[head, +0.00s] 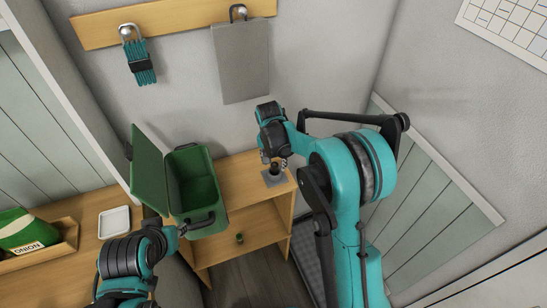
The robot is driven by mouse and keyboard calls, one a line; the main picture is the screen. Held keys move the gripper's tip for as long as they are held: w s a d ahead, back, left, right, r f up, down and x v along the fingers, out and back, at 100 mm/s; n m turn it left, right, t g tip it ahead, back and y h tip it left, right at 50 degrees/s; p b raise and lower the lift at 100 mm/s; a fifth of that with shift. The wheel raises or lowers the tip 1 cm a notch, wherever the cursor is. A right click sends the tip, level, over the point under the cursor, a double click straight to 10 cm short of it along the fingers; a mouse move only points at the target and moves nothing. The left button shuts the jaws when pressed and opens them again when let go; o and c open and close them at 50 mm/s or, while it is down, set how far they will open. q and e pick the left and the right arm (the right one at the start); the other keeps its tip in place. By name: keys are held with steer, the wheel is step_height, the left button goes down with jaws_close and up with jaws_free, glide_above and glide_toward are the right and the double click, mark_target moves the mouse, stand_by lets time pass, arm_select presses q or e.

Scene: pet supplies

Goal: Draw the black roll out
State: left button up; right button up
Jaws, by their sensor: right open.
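A small black roll (275,170) stands upright in a square grey holder (274,180) on top of the wooden shelf, near its right end. My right gripper (277,161) is open and points down just over the roll. Its fingers are small in this view, and I cannot tell whether they touch the roll. My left gripper (182,230) is low at the left, beside the front handle of the green box. It is too small and partly hidden by my arm to tell whether it is open or shut.
The green box (210,195) stands with its lid (149,165) open. A white tray (114,222) and a green bag (22,230) are on the left. A grey mat (241,65) and teal leash (140,65) hang above.

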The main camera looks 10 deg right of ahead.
mark_target(275, 162)
steer(key=shift+w+d+f, duration=0.1)
steer(key=shift+w+f, duration=0.05)
steer(key=shift+f, duration=1)
jaws_close()
steer(key=shift+r, duration=0.1)
steer(key=shift+r, duration=0.1)
steer(key=shift+r+p, duration=1.65)
steer(key=shift+r, duration=1.2)
